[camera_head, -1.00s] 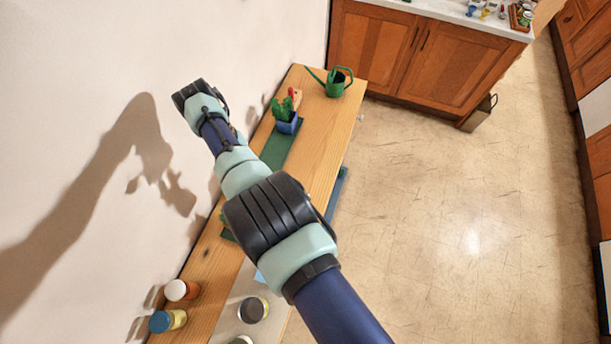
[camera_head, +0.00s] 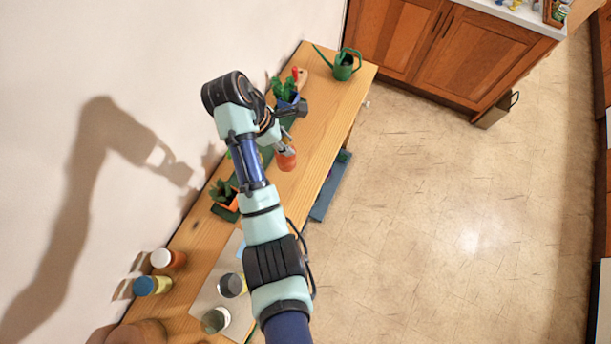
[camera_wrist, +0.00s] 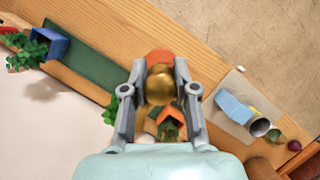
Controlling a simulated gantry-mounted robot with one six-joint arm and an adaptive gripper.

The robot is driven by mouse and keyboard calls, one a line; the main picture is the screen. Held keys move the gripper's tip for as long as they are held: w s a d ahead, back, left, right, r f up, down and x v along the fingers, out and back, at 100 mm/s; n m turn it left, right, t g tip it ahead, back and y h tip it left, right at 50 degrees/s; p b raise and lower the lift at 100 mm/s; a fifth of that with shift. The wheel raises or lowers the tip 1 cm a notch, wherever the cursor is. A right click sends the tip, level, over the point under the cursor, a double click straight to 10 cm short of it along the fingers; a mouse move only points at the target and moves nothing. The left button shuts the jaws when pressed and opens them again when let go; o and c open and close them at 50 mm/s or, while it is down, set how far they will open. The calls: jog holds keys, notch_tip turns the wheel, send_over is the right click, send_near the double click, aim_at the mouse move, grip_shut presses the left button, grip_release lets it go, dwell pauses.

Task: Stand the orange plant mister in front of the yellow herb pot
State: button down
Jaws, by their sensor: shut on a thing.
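The orange plant mister (camera_head: 286,159) hangs at or just above the wooden bench, right of my arm in the head view. In the wrist view its brass-coloured top (camera_wrist: 160,86) sits between my fingers, with the orange body (camera_wrist: 158,57) beyond. My gripper (camera_wrist: 160,68) is shut on the mister. I cannot tell whether its base touches the bench. No yellow herb pot shows clearly. Green leaves (camera_wrist: 112,111) stick out beside the left finger in the wrist view, their pot hidden. A blue pot (camera_head: 291,104) and an orange pot (camera_head: 228,205) hold plants.
A green strip (camera_wrist: 98,72) runs along the bench under the pots. A green watering can (camera_head: 343,67) stands at the far end. Several jars, including a blue-lidded one (camera_head: 152,286), stand at the near end. The wall closes the left side; bench front between is clear.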

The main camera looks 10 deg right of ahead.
notch_tip(320, 180, down, 20)
jog(key=b, duration=0.8)
jog(key=shift+a, duration=0.1)
jog(key=c, duration=0.9)
grip_release()
jog(key=shift+f, duration=0.15)
